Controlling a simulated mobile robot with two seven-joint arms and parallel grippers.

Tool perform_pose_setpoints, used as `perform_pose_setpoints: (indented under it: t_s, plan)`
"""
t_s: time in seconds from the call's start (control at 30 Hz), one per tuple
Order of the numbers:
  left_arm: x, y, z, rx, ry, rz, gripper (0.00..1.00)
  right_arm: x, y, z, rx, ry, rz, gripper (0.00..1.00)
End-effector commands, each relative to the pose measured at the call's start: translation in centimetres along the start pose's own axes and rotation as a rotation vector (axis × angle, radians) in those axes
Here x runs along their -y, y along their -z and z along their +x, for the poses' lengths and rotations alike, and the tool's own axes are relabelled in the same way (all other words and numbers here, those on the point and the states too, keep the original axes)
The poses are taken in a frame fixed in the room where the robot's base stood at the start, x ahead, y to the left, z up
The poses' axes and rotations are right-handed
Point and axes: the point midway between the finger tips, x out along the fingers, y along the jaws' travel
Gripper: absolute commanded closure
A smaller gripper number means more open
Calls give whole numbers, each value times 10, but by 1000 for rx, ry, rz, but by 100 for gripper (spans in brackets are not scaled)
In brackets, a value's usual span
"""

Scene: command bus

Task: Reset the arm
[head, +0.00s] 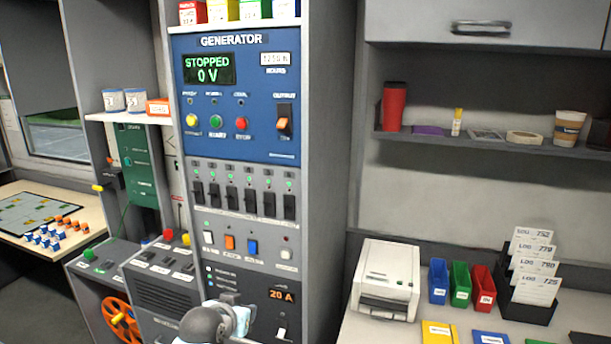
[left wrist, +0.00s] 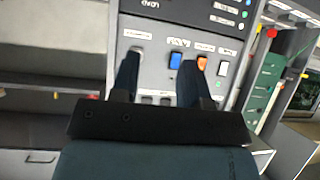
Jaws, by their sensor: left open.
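My left gripper (left wrist: 158,75) is open and empty in the left wrist view, its two dark fingers apart in front of the generator's lower panel. A blue rocker switch (left wrist: 175,61) and an orange one (left wrist: 202,62) show close to the right finger; I cannot tell whether it touches the panel. In the head view part of my left arm (head: 205,324) shows at the bottom, in front of the panel. The generator display (head: 208,68) reads STOPPED 0 V. My right gripper is not in view.
The generator cabinet (head: 330,150) stands mid-view. To its right a counter holds a white printer (head: 386,280), coloured bins (head: 460,284) and a log card rack (head: 530,310). A shelf (head: 480,143) above holds a red tumbler (head: 395,107). A map table (head: 70,228) stands left.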

Motion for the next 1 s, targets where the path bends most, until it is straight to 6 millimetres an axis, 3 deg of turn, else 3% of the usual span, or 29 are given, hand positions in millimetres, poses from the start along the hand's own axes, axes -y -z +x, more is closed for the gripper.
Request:
perform_pose_setpoints:
  t_s: [0.03,0.2,0.4,0.5,0.6,0.7,0.8,1.0]
  plan:
    - [2,-40,0,11,6,-1,58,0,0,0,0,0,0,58]
    - [4,-149,-18,9,16,2,58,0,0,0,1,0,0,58]
    - [-4,-265,-65,5,9,12,58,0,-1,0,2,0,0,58]
    - [-10,-311,-95,2,-2,16,58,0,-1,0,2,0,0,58]
    - [-16,-344,-122,-1,-13,19,58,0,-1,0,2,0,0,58]
    - [-21,-364,-141,-6,-22,19,58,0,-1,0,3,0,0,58]
    - [-23,-374,-151,-9,-27,19,58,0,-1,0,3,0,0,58]
    - [-24,-375,-153,-11,-28,19,58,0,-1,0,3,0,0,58]
